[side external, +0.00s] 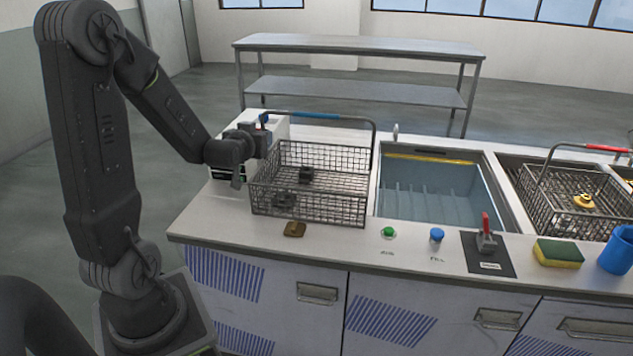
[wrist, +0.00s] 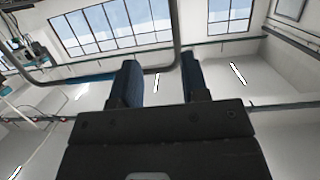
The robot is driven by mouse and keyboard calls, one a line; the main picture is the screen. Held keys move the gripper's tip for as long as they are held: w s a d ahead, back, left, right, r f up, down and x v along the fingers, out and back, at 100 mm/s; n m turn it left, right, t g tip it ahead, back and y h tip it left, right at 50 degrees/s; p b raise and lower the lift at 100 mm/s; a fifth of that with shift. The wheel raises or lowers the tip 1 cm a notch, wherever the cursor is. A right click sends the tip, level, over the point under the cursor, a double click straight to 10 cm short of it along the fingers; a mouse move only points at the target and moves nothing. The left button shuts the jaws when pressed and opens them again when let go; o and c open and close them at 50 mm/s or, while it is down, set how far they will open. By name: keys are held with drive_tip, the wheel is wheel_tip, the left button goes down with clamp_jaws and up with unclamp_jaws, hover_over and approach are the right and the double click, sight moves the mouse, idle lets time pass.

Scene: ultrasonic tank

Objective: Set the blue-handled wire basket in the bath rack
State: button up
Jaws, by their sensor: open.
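The blue-handled wire basket (side external: 345,184) stands upright on the counter, left of the bath, with dark parts inside. Its blue grip (side external: 300,115) is at the top of the raised wire handle, which also crosses the wrist view (wrist: 80,78). My gripper (side external: 264,128) is open at the left end of the handle, above the basket's back left corner. In the wrist view, its two fingers (wrist: 162,80) point up with a gap between them. I cannot tell whether the handle lies between or beyond them. The bath (side external: 428,190) is open, with ridges showing in it.
A red-handled basket (side external: 567,205) with a yellow item stands to the right of the bath. Along the front are a brown piece (side external: 295,229), green and blue buttons, a red lever (side external: 486,232), a sponge (side external: 558,253) and a blue cup (side external: 617,250). A metal table (side external: 360,43) stands behind.

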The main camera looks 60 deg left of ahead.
drive_tip(key=shift+s+a+f+y, duration=0.1)
drive_tip(key=shift+s+a+y, duration=0.05)
drive_tip(key=shift+a, duration=0.35)
drive_tip(key=shift+s+a+f+y, duration=0.1)
drive_tip(key=shift+a+y, duration=0.05)
drive_tip(key=shift+a, duration=0.3)
drive_tip(key=x, duration=0.7)
drive_tip(key=shift+a, duration=0.1)
clamp_jaws()
idle(0.4)
drive_tip(key=shift+w+r, duration=0.1)
drive_tip(key=shift+r, duration=0.05)
